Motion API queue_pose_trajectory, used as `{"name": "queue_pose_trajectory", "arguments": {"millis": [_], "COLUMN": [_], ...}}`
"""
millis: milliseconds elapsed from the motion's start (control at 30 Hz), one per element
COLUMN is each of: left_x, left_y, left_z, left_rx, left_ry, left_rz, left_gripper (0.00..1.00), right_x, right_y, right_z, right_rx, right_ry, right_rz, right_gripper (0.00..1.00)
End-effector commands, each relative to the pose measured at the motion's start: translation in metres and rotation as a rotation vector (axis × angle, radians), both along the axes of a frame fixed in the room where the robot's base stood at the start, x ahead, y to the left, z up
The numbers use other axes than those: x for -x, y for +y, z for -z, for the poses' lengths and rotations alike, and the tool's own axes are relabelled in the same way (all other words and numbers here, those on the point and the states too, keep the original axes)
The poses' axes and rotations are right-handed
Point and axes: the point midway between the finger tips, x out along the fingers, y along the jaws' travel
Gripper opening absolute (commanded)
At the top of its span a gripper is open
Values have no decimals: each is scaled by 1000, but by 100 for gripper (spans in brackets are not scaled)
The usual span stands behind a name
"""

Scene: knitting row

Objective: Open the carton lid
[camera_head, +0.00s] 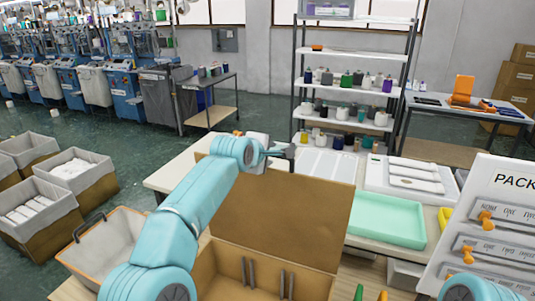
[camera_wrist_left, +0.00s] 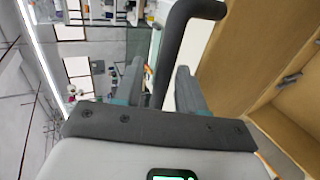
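The brown carton (camera_head: 214,262) stands in front of me with its lid (camera_head: 285,220) raised, leaning back at the far side. Grey upright strips show inside the carton. My left arm reaches over it from the left, and my left gripper (camera_head: 279,152) is just above the lid's upper edge. In the left wrist view the left gripper (camera_wrist_left: 159,78) has its fingers apart, with a dark bent bar (camera_wrist_left: 178,35) between them beside the brown panel. Small gaps seem to show on both sides of the bar. Only a turquoise part of my right arm shows; its gripper is out of view.
A green tray (camera_head: 388,220) and a white tray (camera_head: 408,180) lie right of the lid. A white panel (camera_head: 500,215) with orange knobs stands at the right. A handled bin (camera_head: 105,245) is at the left. Shelves (camera_head: 350,100) with bottles stand behind.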

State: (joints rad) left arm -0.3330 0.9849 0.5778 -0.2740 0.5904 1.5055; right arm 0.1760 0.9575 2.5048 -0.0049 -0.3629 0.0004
Motion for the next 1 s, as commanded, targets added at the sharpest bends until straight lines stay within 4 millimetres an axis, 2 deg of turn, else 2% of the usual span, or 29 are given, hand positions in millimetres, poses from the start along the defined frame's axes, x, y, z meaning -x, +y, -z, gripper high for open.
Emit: {"name": "queue_pose_trajectory", "arguments": {"millis": [267,433,567,733,1000], "left_x": [1,12,35,74,122], "left_y": [-1,4,12,26,43], "left_z": [1,-1,-12,-32,-63], "left_rx": [-1,0,2,1,1], "left_ry": [2,0,-4,-3,-2], "left_rz": [0,1,1,1,1], "left_gripper": [39,39,39,39,39], "right_x": [0,0,0,0,0], "right_y": [0,0,0,0,0], "right_z": [1,19,43,69,87], "right_rx": [0,0,0,0,0], "right_ry": [0,0,0,0,0], "right_rz": [0,0,0,0,0], "right_gripper": [43,43,43,43,43]}}
